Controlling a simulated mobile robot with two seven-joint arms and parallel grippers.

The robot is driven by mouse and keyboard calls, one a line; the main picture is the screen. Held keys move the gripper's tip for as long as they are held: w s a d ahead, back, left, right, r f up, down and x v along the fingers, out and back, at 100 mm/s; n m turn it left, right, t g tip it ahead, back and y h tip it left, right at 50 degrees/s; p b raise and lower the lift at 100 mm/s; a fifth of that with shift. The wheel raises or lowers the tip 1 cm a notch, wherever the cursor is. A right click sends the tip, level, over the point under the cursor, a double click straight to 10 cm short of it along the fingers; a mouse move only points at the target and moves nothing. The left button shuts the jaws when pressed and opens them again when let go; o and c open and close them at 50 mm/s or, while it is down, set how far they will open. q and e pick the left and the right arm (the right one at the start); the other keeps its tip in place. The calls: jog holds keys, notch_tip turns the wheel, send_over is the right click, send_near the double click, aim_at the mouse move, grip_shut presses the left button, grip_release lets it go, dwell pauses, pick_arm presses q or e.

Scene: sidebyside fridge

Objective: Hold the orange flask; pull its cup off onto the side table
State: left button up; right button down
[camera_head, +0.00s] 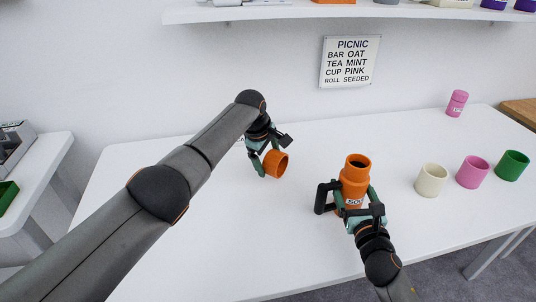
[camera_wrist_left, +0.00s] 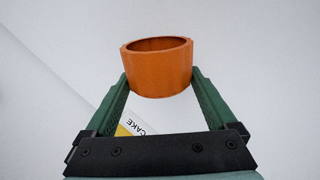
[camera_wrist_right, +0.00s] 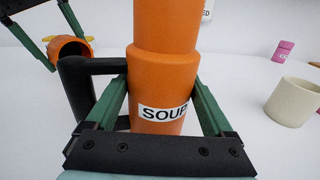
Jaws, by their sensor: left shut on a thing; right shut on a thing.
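The orange flask (camera_head: 355,176) stands upright on the white table, with an open dark mouth, a black handle on its left side and a SOUP label. My right gripper (camera_head: 354,194) is shut around its lower body; the right wrist view shows the flask (camera_wrist_right: 163,80) between both fingers. The orange cup (camera_head: 276,164) is off the flask, to its left, tipped sideways with its opening facing right. My left gripper (camera_head: 267,158) is shut on the cup, which fills the gap between the fingers in the left wrist view (camera_wrist_left: 160,75). Whether the cup touches the table is unclear.
Cream (camera_head: 431,180), pink (camera_head: 472,172) and green (camera_head: 512,165) cups stand at the right, with a pink flask (camera_head: 457,103) behind. A separate white table (camera_head: 45,165) at the far left holds a grey box. A shelf (camera_head: 270,12) runs above. The table's left part is clear.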

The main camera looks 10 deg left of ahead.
pick_arm(q)
jog(key=shift+f, duration=1.15)
pick_arm(e)
jog(key=shift+f, duration=0.45)
dwell(0.3)
pick_arm(q)
jog(key=o, duration=1.2)
jog(key=shift+r, duration=0.15)
jog(key=v, duration=1.2)
jog(key=shift+a, duration=0.1)
pick_arm(e)
jog(key=shift+c, duration=0.6)
grip_release()
jog(key=shift+o, duration=0.6)
jog(key=shift+r, duration=0.2)
